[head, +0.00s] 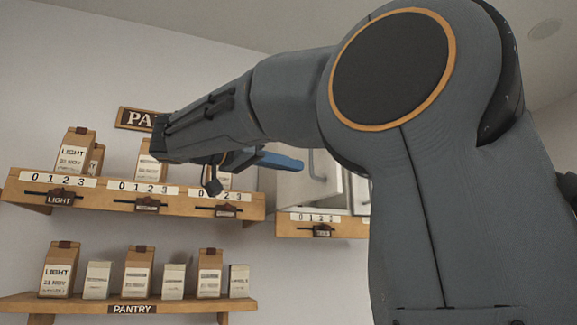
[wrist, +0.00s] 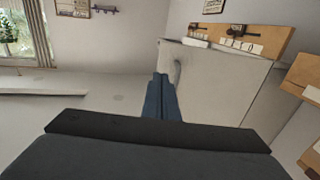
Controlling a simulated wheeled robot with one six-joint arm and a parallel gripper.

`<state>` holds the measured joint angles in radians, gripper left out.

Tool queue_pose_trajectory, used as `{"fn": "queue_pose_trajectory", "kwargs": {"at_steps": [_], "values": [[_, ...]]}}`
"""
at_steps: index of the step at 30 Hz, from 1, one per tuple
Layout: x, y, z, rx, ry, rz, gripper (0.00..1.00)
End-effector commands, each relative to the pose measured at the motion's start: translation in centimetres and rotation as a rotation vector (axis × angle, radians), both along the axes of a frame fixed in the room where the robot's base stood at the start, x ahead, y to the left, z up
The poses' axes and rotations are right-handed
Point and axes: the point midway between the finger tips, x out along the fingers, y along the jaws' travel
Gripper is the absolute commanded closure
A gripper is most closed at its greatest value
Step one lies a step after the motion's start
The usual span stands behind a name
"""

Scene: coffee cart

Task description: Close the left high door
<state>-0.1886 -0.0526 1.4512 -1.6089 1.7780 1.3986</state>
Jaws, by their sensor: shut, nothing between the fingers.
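A pale grey high cabinet shows behind my arm in the head view, with a door (head: 296,193) and a metal handle (head: 317,165). My arm hides much of it. In the wrist view a pale door panel (wrist: 222,80) with a curved handle (wrist: 177,72) is just right of my fingertips. How far the door stands open is hard to tell. My gripper (head: 298,164) has blue fingers, shut and empty, pointing right toward the cabinet in the head view. In the wrist view the gripper (wrist: 160,78) ends close to the handle; touching or apart is unclear.
A wooden shelf (head: 20,195) with number cards and coffee bags is left of and below my gripper. A lower pantry shelf (head: 215,304) holds more bags and boxes. A small numbered wooden rail (head: 290,230) runs below the cabinet. The wrist view shows open room at left.

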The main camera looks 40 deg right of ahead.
Motion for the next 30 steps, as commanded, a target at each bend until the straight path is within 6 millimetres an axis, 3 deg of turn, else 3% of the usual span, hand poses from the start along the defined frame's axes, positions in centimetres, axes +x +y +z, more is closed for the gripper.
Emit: {"fn": "queue_pose_trajectory", "kwargs": {"at_steps": [9, 15, 21, 30], "values": [[-0.3, -6.4, 0.2, 0.001, 0.004, -0.005, 1.0], [-0.3, -9.3, 0.2, 0.001, 0.005, -0.001, 1.0], [-0.2, -10.5, 0.0, 0.001, 0.005, 0.001, 1.0], [-0.2, -10.6, -0.1, 0.001, 0.004, 0.001, 1.0]]}}
